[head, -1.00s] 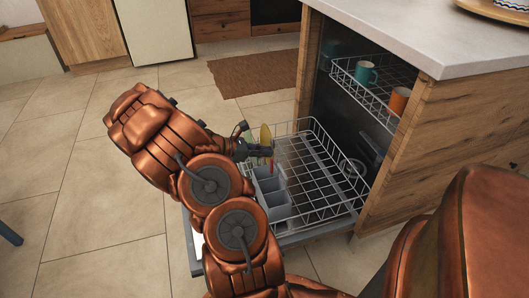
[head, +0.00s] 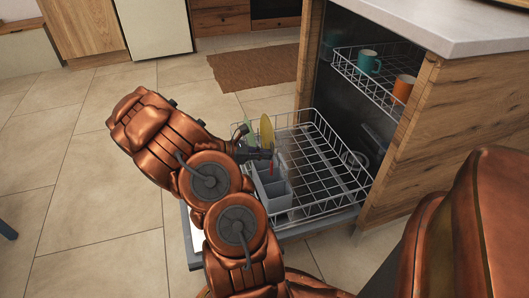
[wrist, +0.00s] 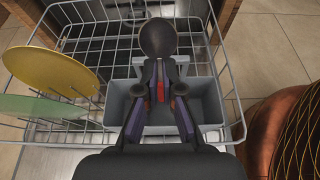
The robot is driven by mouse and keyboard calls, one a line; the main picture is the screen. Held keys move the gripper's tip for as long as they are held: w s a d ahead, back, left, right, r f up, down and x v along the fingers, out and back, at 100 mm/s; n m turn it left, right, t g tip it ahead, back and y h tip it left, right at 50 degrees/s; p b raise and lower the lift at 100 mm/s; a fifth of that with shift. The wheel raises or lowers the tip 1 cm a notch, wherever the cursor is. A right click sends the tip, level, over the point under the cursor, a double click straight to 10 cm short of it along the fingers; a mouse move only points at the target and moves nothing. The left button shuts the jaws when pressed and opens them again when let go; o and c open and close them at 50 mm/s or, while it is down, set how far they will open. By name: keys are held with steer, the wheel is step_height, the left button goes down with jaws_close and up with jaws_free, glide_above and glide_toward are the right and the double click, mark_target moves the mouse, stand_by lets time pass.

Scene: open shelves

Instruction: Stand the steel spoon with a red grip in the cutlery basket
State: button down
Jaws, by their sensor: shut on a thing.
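The steel spoon (wrist: 158,38) shows its dark bowl beyond my fingertips in the wrist view. Its red grip (head: 271,168) points down below my gripper in the head view. My gripper (wrist: 160,76) is shut on the spoon, above the cutlery basket. The grey cutlery basket (wrist: 206,104) has several compartments and also shows in the head view (head: 273,200), in the lower rack's near left part. The grip's lower end is at about the basket's top; I cannot tell whether it is inside a compartment. My fingers hide part of the spoon.
A yellow plate (wrist: 48,68) and a green plate (wrist: 40,107) stand left of the basket in the wire rack (head: 325,170). The rack's right part is mostly free. The upper rack holds a teal mug (head: 369,62) and an orange mug (head: 403,89). The counter (head: 455,35) overhangs at right.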

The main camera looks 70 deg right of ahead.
step_height(320, 180, down, 6)
steer(key=b, duration=0.2)
stand_by(0.7)
steer(key=shift+f, duration=0.15)
steer(key=c, duration=1.2)
jaws_free()
steer(key=shift+c, duration=0.2)
steer(key=shift+w+a, duration=0.1)
steer(key=v, duration=1.1)
steer(key=shift+w+a+r, duration=0.2)
steer(key=shift+r, duration=0.1)
steer(key=shift+r, duration=0.1)
